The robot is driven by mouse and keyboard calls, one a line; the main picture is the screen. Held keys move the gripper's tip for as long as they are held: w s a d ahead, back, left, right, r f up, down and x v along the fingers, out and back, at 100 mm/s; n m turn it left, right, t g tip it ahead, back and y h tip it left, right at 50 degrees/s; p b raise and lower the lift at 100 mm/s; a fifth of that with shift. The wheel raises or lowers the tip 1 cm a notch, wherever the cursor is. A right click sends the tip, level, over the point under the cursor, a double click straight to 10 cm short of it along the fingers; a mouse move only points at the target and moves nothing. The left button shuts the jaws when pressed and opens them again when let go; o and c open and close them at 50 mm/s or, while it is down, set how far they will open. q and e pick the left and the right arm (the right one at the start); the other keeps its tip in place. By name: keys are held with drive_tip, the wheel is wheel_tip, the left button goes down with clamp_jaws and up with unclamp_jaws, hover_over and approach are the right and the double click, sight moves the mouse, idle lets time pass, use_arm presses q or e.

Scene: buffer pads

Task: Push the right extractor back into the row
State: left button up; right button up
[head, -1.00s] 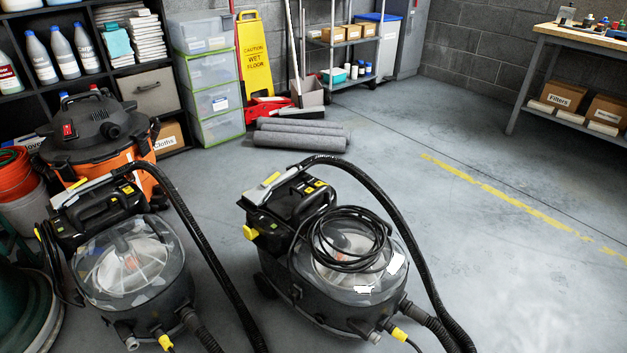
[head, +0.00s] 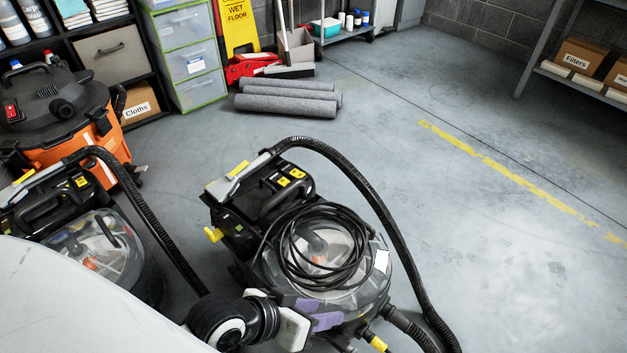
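The right extractor (head: 285,205) stands on the grey floor at the middle of the view, with a coiled black cable on its clear dome and a black hose arching over its right side. The left extractor (head: 85,245) stands to its left, partly hidden by my pale arm. My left gripper (head: 322,313), with purple fingers, is at the front lower side of the right extractor. It looks close to the body; I cannot tell whether it touches, or how far the fingers are apart. My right gripper is out of view.
An orange and black vacuum (head: 62,115) stands behind the left extractor. Rolled grey mats (head: 287,103) lie on the floor behind, near clear drawers (head: 187,60) and a yellow wet-floor sign (head: 238,25). The floor to the right is open, marked by a yellow line (head: 510,175).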

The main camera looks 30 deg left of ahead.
use_arm(q)
drive_tip(key=w+n+t+h, duration=0.1)
drive_tip(key=w+n+t, duration=0.1)
drive_tip(key=w+n, duration=0.35)
drive_tip(key=n+t+y+p, duration=0.2)
drive_tip(key=n+t+y, duration=0.45)
drive_tip(key=n, duration=1.35)
approach(280, 198)
drive_tip(key=r+x, duration=0.1)
drive_tip(key=x, duration=0.2)
drive_tip(key=b+x, duration=0.1)
drive_tip(key=x, duration=0.2)
drive_tip(key=b+x, duration=0.1)
drive_tip(key=x, duration=0.2)
drive_tip(key=f+b+x, duration=0.1)
drive_tip(key=x, duration=0.2)
drive_tip(key=shift+f, duration=0.15)
drive_tip(key=shift+w, duration=0.4)
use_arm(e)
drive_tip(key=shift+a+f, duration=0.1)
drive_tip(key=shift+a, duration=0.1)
use_arm(q)
drive_tip(key=shift+c, duration=0.3)
clamp_jaws()
